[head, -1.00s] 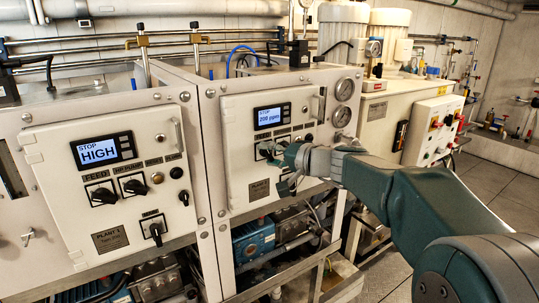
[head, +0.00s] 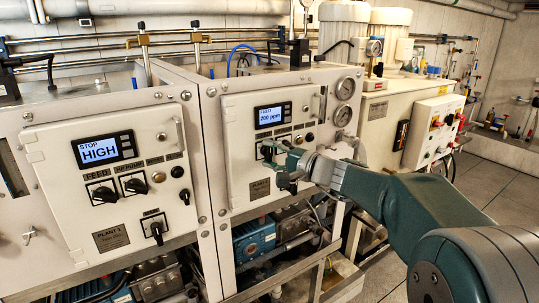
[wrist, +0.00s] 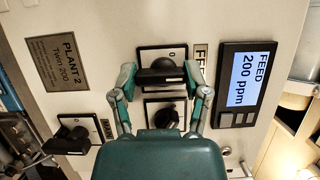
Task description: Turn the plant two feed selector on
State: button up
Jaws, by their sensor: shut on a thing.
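The plant two feed selector (wrist: 162,76) is a black knob on a white square plate beside a FEED label in the wrist view. Its handle lies along the line between my fingertips, upright on the panel. My gripper (wrist: 163,74) has one green fingertip at each end of the handle and is shut on it. In the head view my gripper (head: 272,152) is at the plant two panel (head: 238,160) and mostly hides the knob. The plant two display (wrist: 247,82) reads FEED and 200 ppm.
A second black selector (wrist: 163,113) sits close beside the feed selector, partly under my gripper. Another black knob (wrist: 68,140) is lower on the panel. The plant one panel (head: 80,210), with its display reading STOP and HIGH, stands at the left.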

jog(key=shift+f, duration=0.3)
jog(key=o, duration=1.2)
jog(key=shift+w+d, duration=0.1)
jog(key=shift+c, duration=0.2)
jog(key=shift+r, duration=0.15)
jog(key=v, duration=1.2)
